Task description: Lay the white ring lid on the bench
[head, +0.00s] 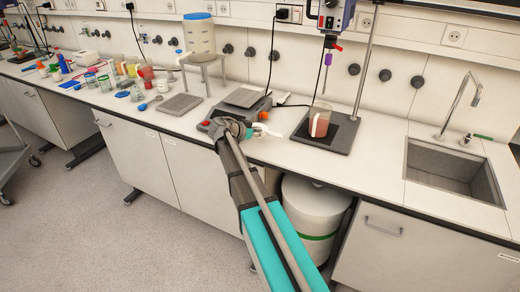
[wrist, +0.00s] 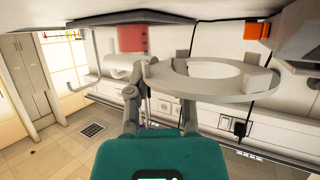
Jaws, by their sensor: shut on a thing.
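My gripper (head: 256,131) is over the front part of the bench (head: 290,151), in front of the balance, its arm reaching up from below. It is shut on the white ring lid. In the wrist view, which looks upside down, the lid (wrist: 168,82) is a flat pale ring with a wide round hole, seen at a slant beside the fingers (wrist: 158,84). In the head view only a small white part of the lid (head: 267,131) shows beyond the gripper. I cannot tell its exact height above the bench.
A beaker of red juice (head: 320,120) stands on a dark stand base (head: 343,136) to the right. Cups and jars crowd the left. A sink (head: 455,172) is far right. Bare bench lies between stand and sink.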

